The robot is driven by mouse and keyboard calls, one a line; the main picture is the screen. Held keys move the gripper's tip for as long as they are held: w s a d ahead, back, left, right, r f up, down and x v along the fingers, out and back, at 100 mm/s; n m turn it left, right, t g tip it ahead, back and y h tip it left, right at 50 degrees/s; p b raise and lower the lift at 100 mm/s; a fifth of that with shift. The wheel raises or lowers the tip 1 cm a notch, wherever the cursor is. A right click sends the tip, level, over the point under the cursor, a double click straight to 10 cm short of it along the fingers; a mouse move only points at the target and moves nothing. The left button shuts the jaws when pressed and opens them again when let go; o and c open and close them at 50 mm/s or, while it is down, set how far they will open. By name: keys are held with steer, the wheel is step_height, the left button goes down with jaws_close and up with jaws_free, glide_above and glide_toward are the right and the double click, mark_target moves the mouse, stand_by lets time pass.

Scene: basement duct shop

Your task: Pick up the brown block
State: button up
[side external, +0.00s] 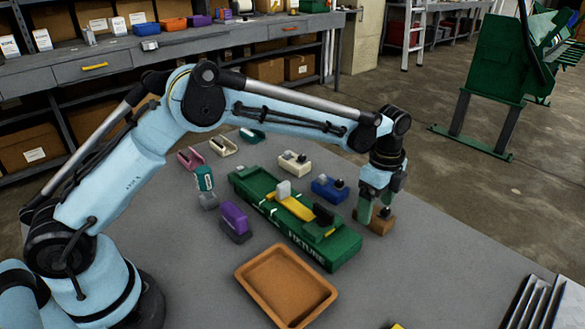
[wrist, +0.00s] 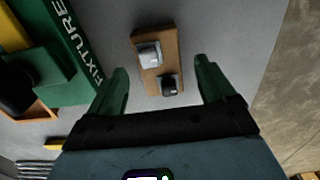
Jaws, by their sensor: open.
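The brown block (side external: 379,222) stands on the grey table near its right edge, to the right of the green fixture. My gripper (side external: 375,212) is right above it, pointing down, and partly hides it. In the wrist view the brown block (wrist: 146,41) lies ahead, with a light grey piece and a black knob on top. The green fingers of my gripper (wrist: 162,88) are spread apart, one to each side of the block's near end. I see gaps between the fingers and the block.
The green fixture (side external: 335,250) holds a yellow piece. A blue block (side external: 329,189) and a cream block (side external: 293,162) stand behind it. A purple block (side external: 235,221) and an orange tray (side external: 285,284) are to the left and front. The table right of the brown block is clear.

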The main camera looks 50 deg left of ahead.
steer(key=shift+f, duration=1.15)
steer(key=c, duration=1.4)
steer(key=shift+c, duration=0.2)
steer(key=shift+r, duration=0.15)
